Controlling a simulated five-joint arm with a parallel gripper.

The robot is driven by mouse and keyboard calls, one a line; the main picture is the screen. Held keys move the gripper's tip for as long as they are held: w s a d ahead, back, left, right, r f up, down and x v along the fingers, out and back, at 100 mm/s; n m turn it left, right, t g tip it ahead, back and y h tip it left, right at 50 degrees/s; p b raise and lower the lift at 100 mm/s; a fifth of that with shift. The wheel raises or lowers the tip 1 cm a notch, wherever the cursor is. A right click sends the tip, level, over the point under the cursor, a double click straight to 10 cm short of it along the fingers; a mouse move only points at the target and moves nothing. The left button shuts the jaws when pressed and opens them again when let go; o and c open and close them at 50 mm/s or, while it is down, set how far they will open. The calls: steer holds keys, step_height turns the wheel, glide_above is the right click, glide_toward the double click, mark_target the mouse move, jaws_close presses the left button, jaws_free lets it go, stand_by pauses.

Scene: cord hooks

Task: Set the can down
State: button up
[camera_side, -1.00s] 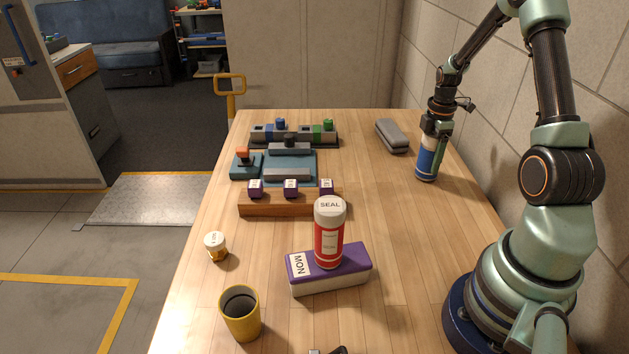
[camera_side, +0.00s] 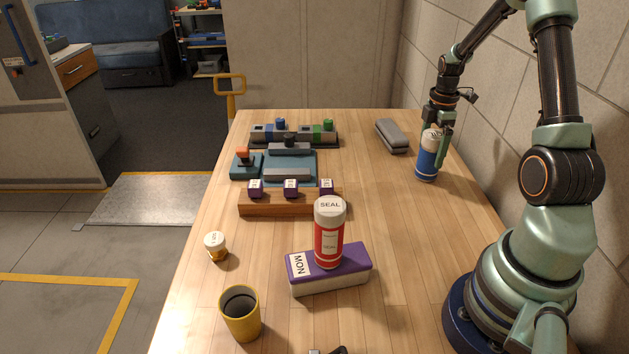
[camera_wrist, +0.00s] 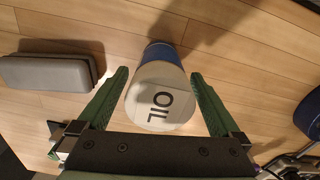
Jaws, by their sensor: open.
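The can (camera_side: 427,162) is blue and white and stands upright on the wooden table at the right, near the wall. In the wrist view its white top (camera_wrist: 160,97) reads OIL. My gripper (camera_side: 438,138) is at the upper part of the can. In the wrist view the green fingers of my gripper (camera_wrist: 157,75) are spread on either side of the can, with gaps between each finger and the can. The can's lower part is mostly hidden below its top in the wrist view.
A grey case (camera_side: 392,136) lies behind and left of the can; it also shows in the wrist view (camera_wrist: 45,72). A red SEAL can (camera_side: 329,235) stands on a purple-topped MON box (camera_side: 345,272). A yellow cup (camera_side: 240,318) stands at the front left. The table between is clear.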

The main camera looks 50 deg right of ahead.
step_height(320, 180, up, 9)
steer(key=shift+a+r, duration=0.1)
steer(key=shift+r, duration=0.05)
steer(key=w+a+r+m+t+h, duration=0.1)
steer(key=a+r+m+t, duration=0.3)
steer(key=a, duration=0.6)
steer(key=w+a+r+m+g, duration=0.15)
steer(key=a+r, duration=0.35)
steer(key=a, duration=0.6)
steer(key=s+a+m+t+y, duration=0.1)
steer(key=s+a+m+t, duration=0.2)
steer(key=a, duration=0.6)
steer(key=shift+s+r+m, duration=0.35)
steer(key=shift+s+m, duration=0.35)
steer(key=shift+m, duration=0.45)
